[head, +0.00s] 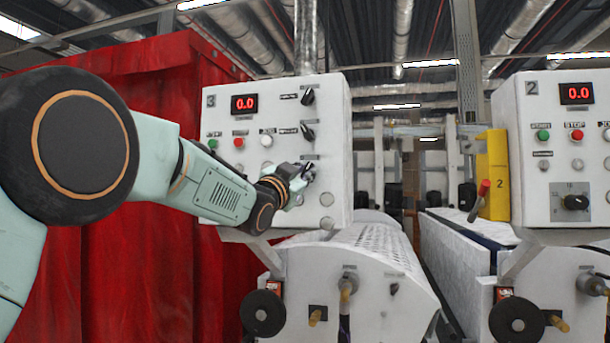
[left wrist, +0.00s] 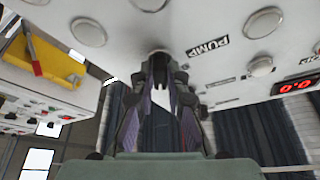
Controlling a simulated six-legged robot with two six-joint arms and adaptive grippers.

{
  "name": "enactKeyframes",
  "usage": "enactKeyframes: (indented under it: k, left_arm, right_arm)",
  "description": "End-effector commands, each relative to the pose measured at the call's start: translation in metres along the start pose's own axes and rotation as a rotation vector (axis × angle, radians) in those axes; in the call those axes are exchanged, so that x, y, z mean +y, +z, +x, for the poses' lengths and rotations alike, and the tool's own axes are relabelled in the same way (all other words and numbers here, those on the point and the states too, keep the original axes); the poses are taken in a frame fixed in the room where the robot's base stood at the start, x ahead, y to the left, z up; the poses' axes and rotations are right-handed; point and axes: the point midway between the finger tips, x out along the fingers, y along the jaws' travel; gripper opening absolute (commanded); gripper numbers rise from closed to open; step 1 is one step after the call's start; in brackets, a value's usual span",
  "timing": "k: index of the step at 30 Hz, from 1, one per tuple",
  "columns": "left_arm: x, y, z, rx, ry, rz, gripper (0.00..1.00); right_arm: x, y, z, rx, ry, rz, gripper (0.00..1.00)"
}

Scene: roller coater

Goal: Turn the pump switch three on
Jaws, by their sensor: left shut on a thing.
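The white control panel marked 3 (head: 225,130) stands in the middle left of the head view, with a red 0.0 display. Two dark switch knobs show at its right side, an upper one (head: 308,97) and a middle one (head: 307,131). My left gripper (head: 305,173) is at the lower switch position, below them, against the panel face. It is shut on a switch knob, which its fingers mostly hide. In the left wrist view the gripper's fingers (left wrist: 160,68) meet at the panel, beside an upside-down PUMP label (left wrist: 207,47). The knob's angle cannot be told. My right gripper is not in view.
Round buttons, green, red and white (head: 267,141), sit on the panel left of the switches. A second panel marked 2 (head: 555,110) stands at right, beside a yellow box (head: 495,170) with a red lever. White roller machinery (head: 350,265) lies below; a red curtain (head: 130,260) hangs behind.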

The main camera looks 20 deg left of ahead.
Motion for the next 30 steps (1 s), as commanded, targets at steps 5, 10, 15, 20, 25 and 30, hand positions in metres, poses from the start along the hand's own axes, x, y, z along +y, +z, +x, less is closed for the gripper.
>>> enactKeyframes:
  k: [5,10,15,20,25,30]
  left_arm:
    - [0.0008,0.0004,-0.0001,-0.002,0.009,0.018,0.00]
    - [0.0010,0.0005,-0.0001,-0.002,0.009,0.017,0.00]
    - [0.0008,0.0005,-0.0001,-0.002,0.008,0.016,0.28]
    - [0.0005,0.0003,0.0000,-0.001,0.007,0.015,0.37]
    - [0.0003,0.0003,0.0000,-0.001,0.007,0.014,0.37]
    - [-0.0001,0.0000,-0.0038,-0.001,0.006,0.013,0.37]
  right_arm:
    - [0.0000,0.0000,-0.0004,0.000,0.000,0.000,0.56]
    - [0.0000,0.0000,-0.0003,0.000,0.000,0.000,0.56]
    - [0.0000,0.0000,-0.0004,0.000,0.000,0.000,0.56]
    - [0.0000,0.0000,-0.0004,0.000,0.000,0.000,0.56]
    - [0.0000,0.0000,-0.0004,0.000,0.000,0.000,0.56]
    - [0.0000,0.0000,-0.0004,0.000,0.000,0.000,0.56]
